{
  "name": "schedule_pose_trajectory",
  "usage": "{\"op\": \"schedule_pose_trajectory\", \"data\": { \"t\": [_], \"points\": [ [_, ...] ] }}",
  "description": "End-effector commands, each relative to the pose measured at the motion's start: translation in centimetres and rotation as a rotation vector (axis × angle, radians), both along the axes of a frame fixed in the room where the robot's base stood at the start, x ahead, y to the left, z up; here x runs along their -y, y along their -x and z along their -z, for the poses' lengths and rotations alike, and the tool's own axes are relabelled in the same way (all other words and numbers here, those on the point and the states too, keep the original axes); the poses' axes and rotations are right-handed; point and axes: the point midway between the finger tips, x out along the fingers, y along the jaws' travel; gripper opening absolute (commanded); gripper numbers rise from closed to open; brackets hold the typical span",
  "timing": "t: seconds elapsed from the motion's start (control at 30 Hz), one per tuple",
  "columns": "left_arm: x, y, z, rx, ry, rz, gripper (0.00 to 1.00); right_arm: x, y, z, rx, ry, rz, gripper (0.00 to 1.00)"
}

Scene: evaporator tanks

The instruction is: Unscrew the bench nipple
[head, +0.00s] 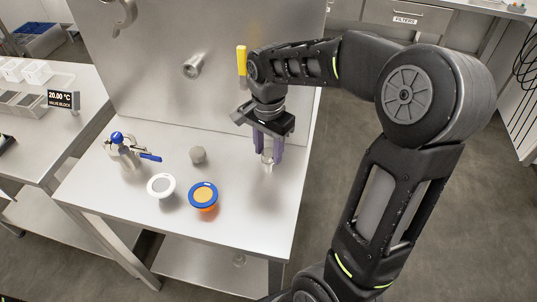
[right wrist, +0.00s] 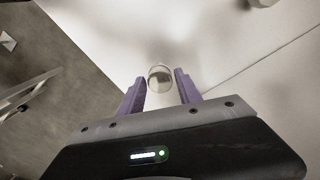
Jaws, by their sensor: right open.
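The bench nipple (head: 267,161) is a small, shiny metal piece standing upright on the steel bench. My right gripper (head: 268,153) points down over it with its purple fingers open. In the right wrist view the nipple (right wrist: 160,77) shows as a round-ended piece between the two fingertips (right wrist: 158,84), with a visible gap on each side. The fingers partly hide the nipple in the head view. My left gripper is not in view.
A steel panel with a stub pipe (head: 193,66) stands behind. The front right of the bench is clear.

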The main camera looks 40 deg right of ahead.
Motion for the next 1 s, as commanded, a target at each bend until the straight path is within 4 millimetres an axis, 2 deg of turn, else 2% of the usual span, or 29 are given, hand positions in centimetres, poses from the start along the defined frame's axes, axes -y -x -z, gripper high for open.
{"op": "schedule_pose_trajectory", "data": {
  "t": [0.27,0.6,1.0],
  "points": [
    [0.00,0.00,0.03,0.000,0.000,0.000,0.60,-0.01,-0.01,0.00,0.000,0.000,0.024,0.41],
    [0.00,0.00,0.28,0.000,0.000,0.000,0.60,-0.04,0.00,-0.01,0.000,0.000,0.418,0.41],
    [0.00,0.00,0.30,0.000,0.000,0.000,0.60,-0.03,0.01,-0.01,0.000,0.000,0.481,0.41]
  ]
}}
